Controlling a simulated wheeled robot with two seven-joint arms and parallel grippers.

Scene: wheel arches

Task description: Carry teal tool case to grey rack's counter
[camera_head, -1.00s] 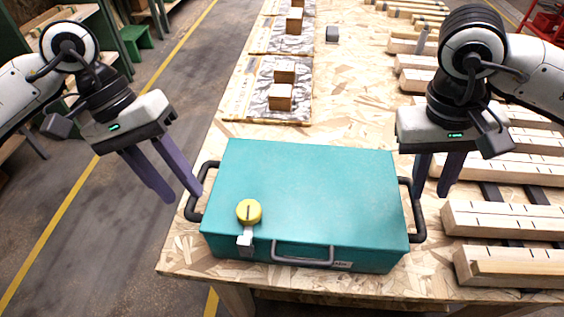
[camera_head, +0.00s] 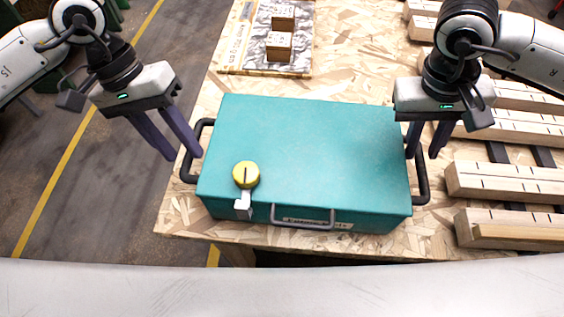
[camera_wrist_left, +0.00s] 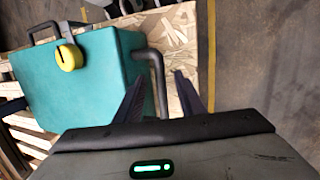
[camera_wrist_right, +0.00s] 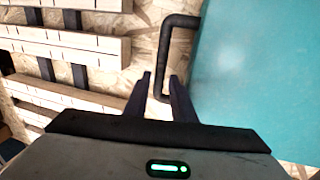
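The teal tool case (camera_head: 310,150) lies flat on the chipboard table, with a yellow round padlock (camera_head: 246,175) and a grey front handle (camera_head: 303,222). It has a dark side handle at each end. My left gripper (camera_head: 184,157) is open at the left side handle (camera_head: 187,165). In the left wrist view, that handle (camera_wrist_left: 158,75) stands between the two parted fingers. My right gripper (camera_head: 422,156) is open at the right side handle (camera_head: 424,185). In the right wrist view, that handle (camera_wrist_right: 163,75) reaches between the fingertips. Neither gripper is closed on a handle. The grey rack's counter is not identifiable.
The chipboard table (camera_head: 350,60) has free room behind the case. A foil-covered board with small wooden blocks (camera_head: 278,45) lies at the back. Slotted wooden beams (camera_head: 510,183) lie close on the right. A pale curved edge crosses the bottom of the head view.

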